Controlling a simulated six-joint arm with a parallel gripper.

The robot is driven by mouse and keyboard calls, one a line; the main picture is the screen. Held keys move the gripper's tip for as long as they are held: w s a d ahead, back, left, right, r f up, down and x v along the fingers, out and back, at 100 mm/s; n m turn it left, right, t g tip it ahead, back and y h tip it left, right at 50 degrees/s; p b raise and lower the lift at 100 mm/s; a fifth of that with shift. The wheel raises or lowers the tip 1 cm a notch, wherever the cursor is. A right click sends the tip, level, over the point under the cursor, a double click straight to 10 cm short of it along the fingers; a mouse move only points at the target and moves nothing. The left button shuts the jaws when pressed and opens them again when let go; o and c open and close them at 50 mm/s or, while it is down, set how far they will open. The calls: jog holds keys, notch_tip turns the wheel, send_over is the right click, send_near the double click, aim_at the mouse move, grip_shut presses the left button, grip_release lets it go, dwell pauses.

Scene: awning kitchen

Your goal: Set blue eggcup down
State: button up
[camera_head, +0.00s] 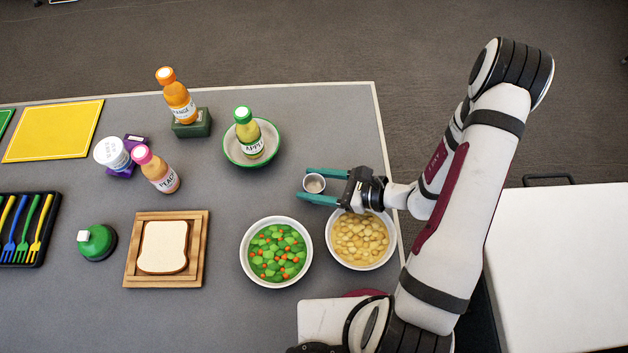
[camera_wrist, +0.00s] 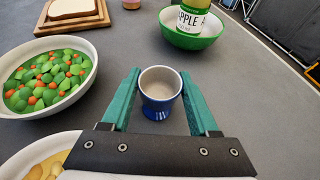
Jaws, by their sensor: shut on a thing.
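The blue eggcup (camera_wrist: 157,110) is between the two teal fingers of my gripper (camera_wrist: 161,95) in the wrist view. It has a pale inside and a blue base, and it looks upright. In the head view the eggcup (camera_head: 314,183) shows as a small grey-white round opening between the fingers of my gripper (camera_head: 318,184). My gripper is shut on it, just behind the bowl of yellowish pieces. I cannot tell whether the eggcup's base touches the table.
Near my gripper are a bowl of peas and carrots (camera_head: 246,262), a bowl of yellowish pieces (camera_head: 331,245) and a green-rimmed bowl (camera_head: 226,150) holding an apple bottle (camera_head: 248,134). A bread board (camera_head: 130,275) lies left. The grey table (camera_head: 330,125) is clear behind my gripper.

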jog(key=o, duration=1.4)
jog(key=shift+d+r, duration=0.15)
jog(key=shift+r, duration=0.05)
jog(key=v, duration=1.1)
jog(key=shift+f, duration=0.1)
jog(key=shift+s+d+r, duration=0.2)
jog(key=shift+r, duration=0.05)
jog(key=s+a+r+n+g+h, duration=0.2)
jog(key=s+r+n+h, duration=0.3)
jog(key=s+r+n, duration=0.1)
jog(key=s+a+r+n+g+h, duration=0.3)
jog(key=s+r+n+h, duration=0.2)
jog(key=n, duration=0.5)
notch_tip(320, 180, up, 3)
jog(key=shift+s+r+n+h, duration=0.15)
jog(key=shift+s+n+h, duration=0.2)
jog(key=shift+s, duration=0.65)
